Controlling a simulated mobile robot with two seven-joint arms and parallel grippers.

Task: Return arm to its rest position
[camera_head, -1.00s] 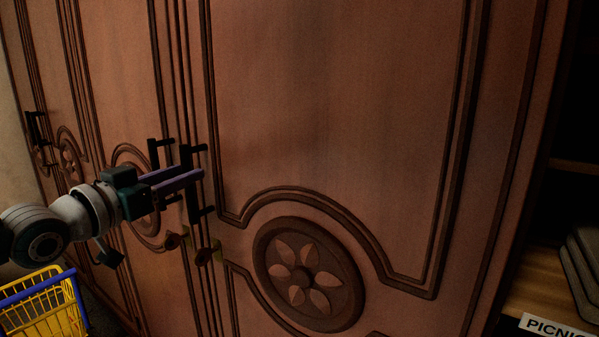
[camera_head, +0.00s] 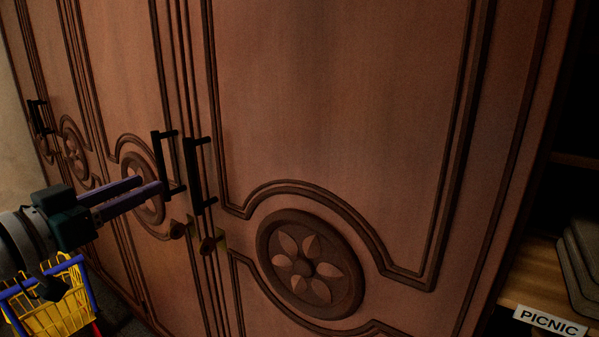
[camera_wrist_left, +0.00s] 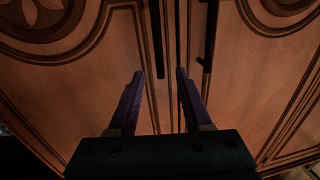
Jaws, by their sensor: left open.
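My left gripper (camera_head: 148,188) comes in from the left in the head view, its two purple fingers pointing at the wardrobe doors. In the left wrist view the gripper (camera_wrist_left: 160,74) has its fingers apart with nothing between them. It is in front of two dark vertical door handles. The left one (camera_head: 165,163) is close to the fingertips in the picture; whether they touch cannot be told. The right one (camera_head: 199,174) stands clear of the fingers. The carved wooden door (camera_head: 330,110) looks closed. My right gripper is not in view.
A yellow and blue shopping cart (camera_head: 50,305) stands at the lower left below my arm. An open shelf (camera_head: 525,287) with a PICNIC label (camera_head: 549,320) is at the right. Further handles (camera_head: 40,118) are at the far left.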

